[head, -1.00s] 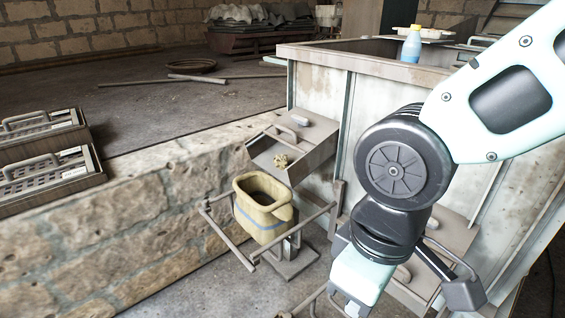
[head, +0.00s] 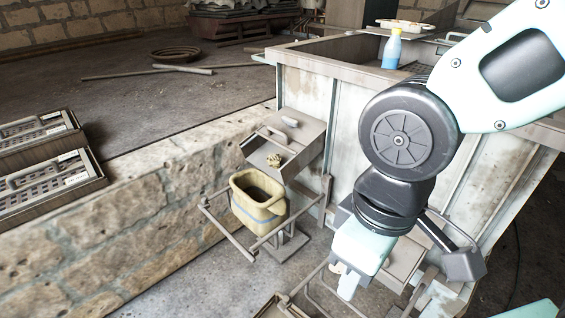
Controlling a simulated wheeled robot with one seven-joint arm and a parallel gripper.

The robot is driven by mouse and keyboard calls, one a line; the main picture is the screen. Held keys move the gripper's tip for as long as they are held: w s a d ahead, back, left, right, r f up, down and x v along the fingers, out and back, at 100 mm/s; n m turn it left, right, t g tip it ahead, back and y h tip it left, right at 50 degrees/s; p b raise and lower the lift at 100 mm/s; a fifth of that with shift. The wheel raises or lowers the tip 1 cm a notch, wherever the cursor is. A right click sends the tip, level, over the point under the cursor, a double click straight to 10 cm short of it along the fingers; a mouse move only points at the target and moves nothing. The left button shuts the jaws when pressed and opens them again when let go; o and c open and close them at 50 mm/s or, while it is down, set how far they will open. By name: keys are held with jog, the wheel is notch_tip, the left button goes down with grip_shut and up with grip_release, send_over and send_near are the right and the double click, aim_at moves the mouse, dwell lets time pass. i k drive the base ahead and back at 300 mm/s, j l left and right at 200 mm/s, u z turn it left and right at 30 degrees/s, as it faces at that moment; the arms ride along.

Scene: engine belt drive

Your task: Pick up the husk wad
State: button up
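A small beige, crumpled clump, which looks like the husk wad (head: 275,160), lies on the sloping metal chute (head: 258,146) on the side of the large bin. A yellowish container with a blue band (head: 258,207) hangs in a metal frame just below the chute. My gripper (head: 345,284) points down at the lower middle of the head view, right of and below the container and well apart from the wad. Its fingers are small and partly hidden by its pale body, so I cannot tell whether they are open or shut.
The large metal-sided bin (head: 318,110) stands behind my arm, with a blue bottle (head: 391,50) on its rim. A low stone wall (head: 110,225) runs left of the container. Slatted boxes (head: 45,180) sit on the ledge at left. Metal bars stick out around the container.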

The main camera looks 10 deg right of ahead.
aim_at(274, 161)
jog(key=k+j+z, duration=0.1)
jog(key=j+z, duration=0.15)
jog(key=k+j+z, duration=0.2)
jog(key=j, duration=0.25)
jog(key=j+z, duration=0.25)
jog(key=i+j+z, duration=0.1)
jog(key=j+z, duration=0.2)
jog(key=j, duration=0.4)
jog(key=j+z, duration=0.35)
jog(key=j, duration=0.35)
jog(key=i+j+z, duration=0.1)
jog(key=j+z, duration=0.25)
jog(key=j, duration=0.5)
jog(key=j+z, duration=0.35)
jog(key=j, duration=0.5)
jog(key=k+j+z, duration=0.15)
jog(key=j+z, duration=0.2)
jog(key=j, duration=0.45)
